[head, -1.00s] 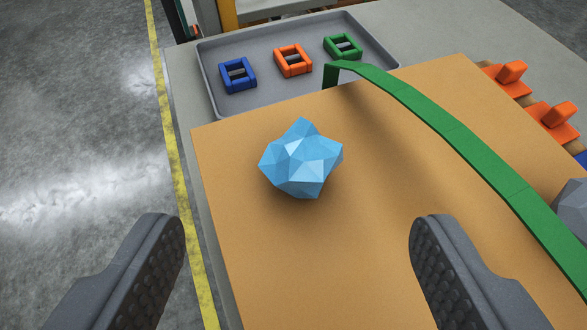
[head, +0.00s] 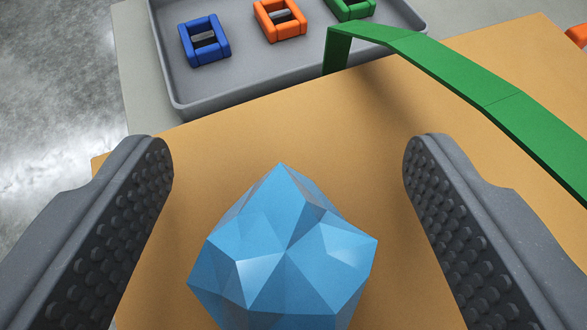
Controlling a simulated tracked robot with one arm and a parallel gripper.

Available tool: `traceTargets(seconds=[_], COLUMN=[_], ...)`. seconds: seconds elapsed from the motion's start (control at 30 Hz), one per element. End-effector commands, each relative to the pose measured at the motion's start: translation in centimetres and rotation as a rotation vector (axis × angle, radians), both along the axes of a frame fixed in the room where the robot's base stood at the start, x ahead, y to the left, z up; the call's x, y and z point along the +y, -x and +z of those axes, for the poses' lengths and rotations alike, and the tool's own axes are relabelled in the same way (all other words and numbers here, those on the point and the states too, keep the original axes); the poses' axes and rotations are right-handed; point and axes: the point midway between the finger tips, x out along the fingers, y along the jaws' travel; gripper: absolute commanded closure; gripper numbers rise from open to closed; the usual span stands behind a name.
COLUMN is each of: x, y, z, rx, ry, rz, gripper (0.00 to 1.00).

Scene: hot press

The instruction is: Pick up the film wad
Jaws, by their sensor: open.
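The film wad is a light blue, faceted lump (head: 285,255) on the orange-tan board (head: 240,140), low in the middle of the head view. Its lower edge is cut off by the frame. My gripper (head: 288,150) is open, with one dark studded finger on each side of the wad. There is a visible gap between the wad and each finger, and neither appears to touch it.
A grey tray (head: 180,97) at the back holds a blue (head: 204,40), an orange (head: 280,18) and a green (head: 350,8) rectangular frame piece. A green strip (head: 450,75) arches over the board at the right. An orange part (head: 578,35) shows at the right edge.

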Motion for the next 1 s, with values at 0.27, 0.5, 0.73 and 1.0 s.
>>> traceTargets(seconds=[0.27,0.5,0.73,1.0], x=[0.03,0.04,0.05,0.10], y=[-0.84,-0.80,-0.79,-0.82], z=[-0.27,-0.28,-0.29,0.38], rx=[-0.002,-0.002,-0.002,-0.003], ry=[0.001,0.002,0.000,0.000], rz=[0.002,0.001,0.001,0.002], gripper=[0.33,0.69,0.80,0.80])
